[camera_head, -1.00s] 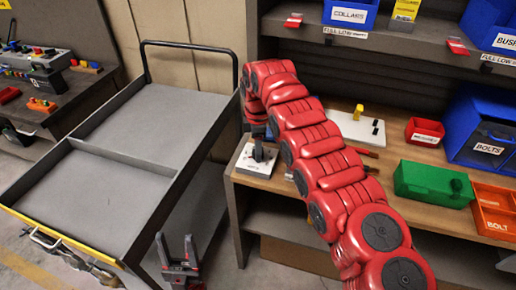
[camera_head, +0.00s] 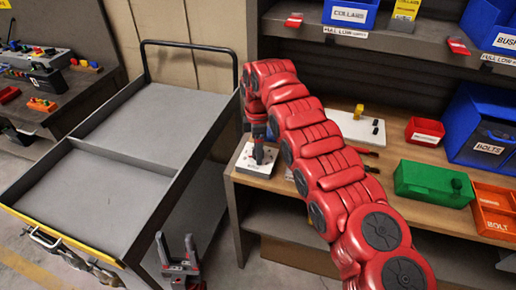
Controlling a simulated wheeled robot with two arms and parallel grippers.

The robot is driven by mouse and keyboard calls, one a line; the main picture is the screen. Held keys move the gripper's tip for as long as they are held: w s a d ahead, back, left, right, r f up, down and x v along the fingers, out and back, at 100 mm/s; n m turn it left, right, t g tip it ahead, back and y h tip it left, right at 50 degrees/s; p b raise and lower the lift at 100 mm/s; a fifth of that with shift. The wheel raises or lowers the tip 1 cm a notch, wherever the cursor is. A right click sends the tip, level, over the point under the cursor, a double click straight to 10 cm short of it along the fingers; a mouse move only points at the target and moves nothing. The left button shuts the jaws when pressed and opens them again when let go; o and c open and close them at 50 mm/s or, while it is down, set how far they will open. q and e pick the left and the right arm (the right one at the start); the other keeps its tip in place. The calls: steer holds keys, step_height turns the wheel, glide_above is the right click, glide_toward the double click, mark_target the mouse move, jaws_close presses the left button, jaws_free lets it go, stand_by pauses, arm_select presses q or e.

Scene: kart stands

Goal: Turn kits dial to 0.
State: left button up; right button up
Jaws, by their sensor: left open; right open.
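A small white box (camera_head: 254,168) with a dark dial on top sits at the left end of the wooden shelf; the lettering on its front is too small to read. My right gripper (camera_head: 259,157) points down over the box, right at the dial. It is open and hides most of the dial, so I cannot tell the setting or whether the fingers touch it. My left gripper (camera_head: 175,243) is open and empty, with its fingers up, low beside the cart.
A grey two-section cart (camera_head: 125,160) stands left of the shelf (camera_head: 395,160). A white board with a yellow peg (camera_head: 358,112), a red bin (camera_head: 425,131), a green box (camera_head: 432,184) and an orange bin (camera_head: 492,206) stand to the right.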

steer(key=shift+r, duration=0.3)
step_height(320, 180, up, 5)
steer(key=shift+a+f+p, duration=0.1)
steer(key=shift+a+p, duration=0.05)
steer(key=shift+p, duration=0.25)
step_height(320, 180, up, 12)
steer(key=p, duration=1.1)
